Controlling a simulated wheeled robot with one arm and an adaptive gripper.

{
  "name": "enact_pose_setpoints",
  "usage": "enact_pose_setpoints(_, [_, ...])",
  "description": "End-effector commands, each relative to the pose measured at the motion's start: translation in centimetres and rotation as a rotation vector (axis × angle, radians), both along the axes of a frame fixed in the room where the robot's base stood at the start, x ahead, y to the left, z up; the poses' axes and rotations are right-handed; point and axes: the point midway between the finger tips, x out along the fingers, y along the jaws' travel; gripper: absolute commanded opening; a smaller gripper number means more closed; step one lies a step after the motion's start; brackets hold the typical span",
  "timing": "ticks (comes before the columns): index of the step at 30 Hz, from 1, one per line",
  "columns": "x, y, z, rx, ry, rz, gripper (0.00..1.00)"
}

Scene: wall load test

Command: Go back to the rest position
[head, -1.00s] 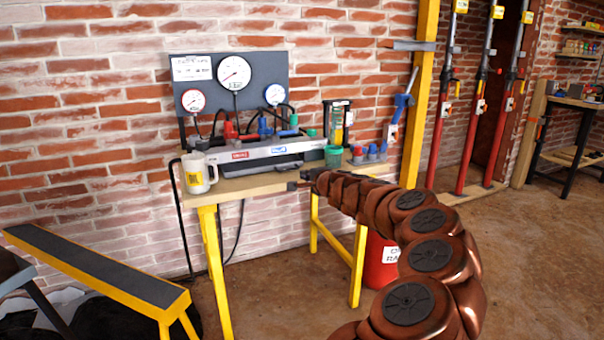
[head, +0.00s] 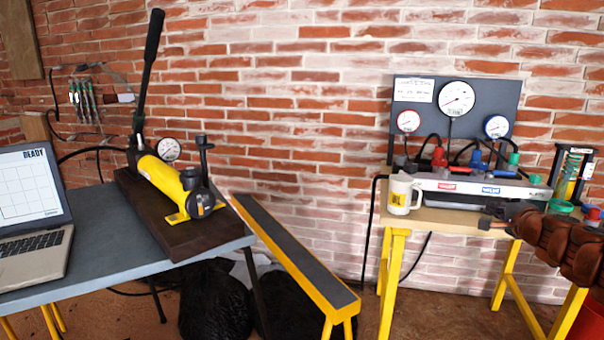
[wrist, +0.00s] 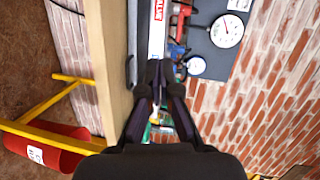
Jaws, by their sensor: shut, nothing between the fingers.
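My gripper (head: 487,219) is at the end of my copper-coloured arm at the right of the head view. It is in front of the wooden-topped bench (head: 440,218) and its grey manifold (head: 470,186). In the wrist view my gripper (wrist: 158,72) points along the bench edge, with its fingers together and nothing between them. I cannot tell from the views how far the fingertips are from the bench.
A yellow hand pump (head: 172,183) and a laptop (head: 30,200) are on the left table. A narrow yellow-edged bench (head: 290,252) stands between. A red bin (wrist: 45,148) is below.

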Motion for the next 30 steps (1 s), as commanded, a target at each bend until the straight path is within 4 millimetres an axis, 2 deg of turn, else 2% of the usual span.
enact_pose_setpoints(1, [0.4, 2.7, 2.8, -0.031, -0.003, 0.059, 0.0])
enact_pose_setpoints(3, [0.8, 6.6, 5.0, -0.071, 0.0, 0.147, 0.0])
enact_pose_setpoints(8, [0.7, 15.6, 9.1, -0.169, 0.025, 0.351, 0.0])
enact_pose_setpoints(10, [0.0, 19.6, 10.6, -0.215, 0.041, 0.441, 0.0])
enact_pose_setpoints(14, [-2.2, 27.2, 12.5, -0.308, 0.094, 0.621, 0.0])
enact_pose_setpoints(18, [-6.3, 34.6, 13.8, -0.42, 0.178, 0.82, 0.0])
enact_pose_setpoints(22, [-11.7, 40.2, 13.7, -0.536, 0.3, 1.006, 0.0])
enact_pose_setpoints(24, [-15.0, 42.1, 13.1, -0.592, 0.382, 1.095, 0.0])
enact_pose_setpoints(26, [-17.9, 43.2, 12.7, -0.639, 0.457, 1.164, 0.0])
enact_pose_setpoints(30, [-24.8, 43.7, 11.7, -0.737, 0.655, 1.293, 0.0])
